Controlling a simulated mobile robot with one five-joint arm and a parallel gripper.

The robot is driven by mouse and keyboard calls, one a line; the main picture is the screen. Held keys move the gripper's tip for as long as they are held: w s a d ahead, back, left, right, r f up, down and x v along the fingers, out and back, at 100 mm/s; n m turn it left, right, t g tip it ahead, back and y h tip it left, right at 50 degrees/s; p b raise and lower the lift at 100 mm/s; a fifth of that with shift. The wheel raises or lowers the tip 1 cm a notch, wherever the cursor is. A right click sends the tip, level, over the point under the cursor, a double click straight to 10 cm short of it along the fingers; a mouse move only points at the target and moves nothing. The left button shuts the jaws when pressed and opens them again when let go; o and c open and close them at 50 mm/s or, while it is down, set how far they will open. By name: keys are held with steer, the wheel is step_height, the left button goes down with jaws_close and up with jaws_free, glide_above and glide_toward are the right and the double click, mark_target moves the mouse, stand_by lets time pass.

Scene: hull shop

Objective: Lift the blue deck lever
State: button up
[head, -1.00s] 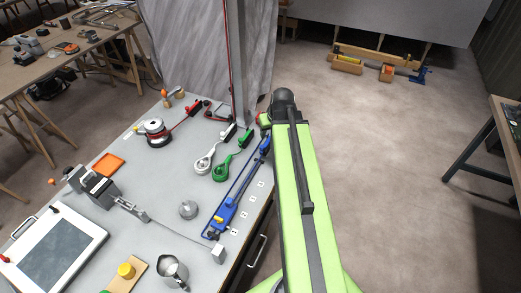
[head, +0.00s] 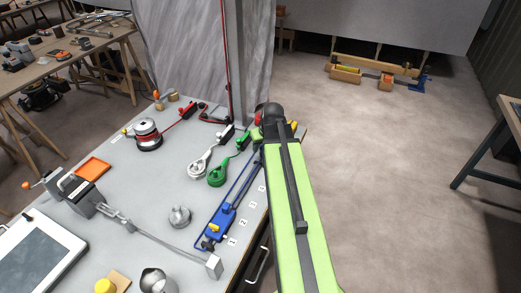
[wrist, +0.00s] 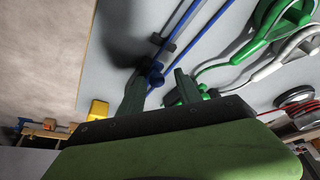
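The blue deck lever lies along the right edge of the grey bench top; its blue base (head: 221,219) and long rails show in the head view. My arm hides its far end there. In the wrist view the blue rails (wrist: 179,43) run up and right, and a rounded blue end (wrist: 155,77) sits between my gripper's fingers. My gripper (wrist: 159,80) has its two dark fingers spread, with a gap beside the blue end. It looks nearer the left finger; I cannot tell whether they touch.
A green lever (head: 217,175) and a white lever (head: 198,168) lie left of the blue one, with a red-handled reel (head: 148,137) beyond. A grey post (head: 236,70) stands at the back of the bench. A yellow block (wrist: 98,109) is left of my fingers.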

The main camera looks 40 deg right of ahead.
steer(key=shift+s+d, duration=0.1)
steer(key=shift+d, duration=0.15)
jaws_close()
stand_by(0.8)
